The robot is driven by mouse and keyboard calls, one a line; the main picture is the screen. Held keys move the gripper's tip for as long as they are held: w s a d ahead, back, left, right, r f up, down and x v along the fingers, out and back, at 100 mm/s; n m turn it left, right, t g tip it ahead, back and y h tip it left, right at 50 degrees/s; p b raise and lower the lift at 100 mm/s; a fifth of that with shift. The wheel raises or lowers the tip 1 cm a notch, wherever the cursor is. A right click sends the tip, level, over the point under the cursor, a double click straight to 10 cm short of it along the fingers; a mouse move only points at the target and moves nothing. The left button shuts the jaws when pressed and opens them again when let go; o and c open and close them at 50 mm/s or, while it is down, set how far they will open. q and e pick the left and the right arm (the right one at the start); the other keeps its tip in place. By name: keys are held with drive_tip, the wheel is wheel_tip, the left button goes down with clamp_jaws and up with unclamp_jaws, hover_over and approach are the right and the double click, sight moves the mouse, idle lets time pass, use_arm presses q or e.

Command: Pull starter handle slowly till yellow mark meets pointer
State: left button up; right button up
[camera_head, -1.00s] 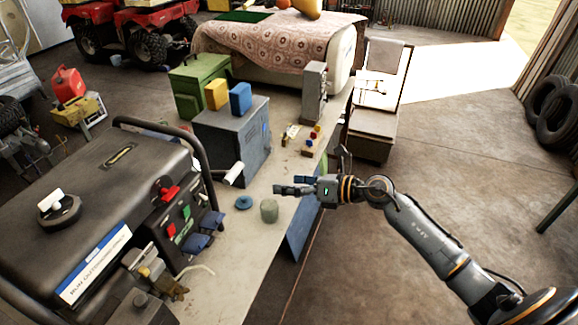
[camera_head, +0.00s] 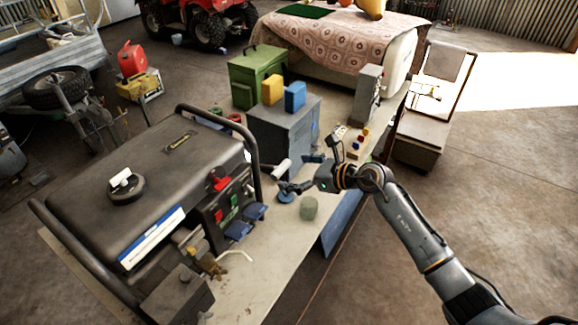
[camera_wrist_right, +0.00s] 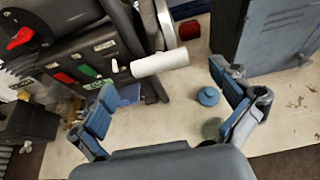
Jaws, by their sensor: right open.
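The black generator (camera_head: 150,170) stands at the near end of the bench, with its switch panel (camera_head: 228,207) facing right. A white cylindrical grip (camera_head: 281,168), which looks like the starter handle, sticks out beside its tube frame; the right wrist view shows it too (camera_wrist_right: 160,64). My right gripper (camera_head: 298,172) is open and empty, close to this grip in the head view. In the wrist view the grip lies ahead, between and beyond the spread fingers (camera_wrist_right: 165,95), with no contact visible. I cannot make out a yellow mark or pointer. My left gripper is not in view.
A blue disc (camera_head: 286,196) and a grey-green cylinder (camera_head: 309,208) sit on the bench just below the right gripper. A grey metal box (camera_head: 285,130) with yellow and blue blocks on top stands behind. The floor on the right is mostly clear.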

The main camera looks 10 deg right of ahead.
drive_tip(key=shift+x, duration=1.05)
drive_tip(key=shift+s+d, duration=0.1)
drive_tip(key=c, duration=1)
drive_tip(key=shift+s+d+r, duration=0.15)
drive_tip(key=shift+s+r, duration=0.05)
drive_tip(key=shift+s, duration=0.05)
drive_tip(key=c, duration=0.3)
drive_tip(key=shift+s+d+r, duration=0.1)
drive_tip(key=shift+s, duration=0.1)
drive_tip(key=c, duration=0.5)
drive_tip(key=shift+s, duration=0.1)
clamp_jaws()
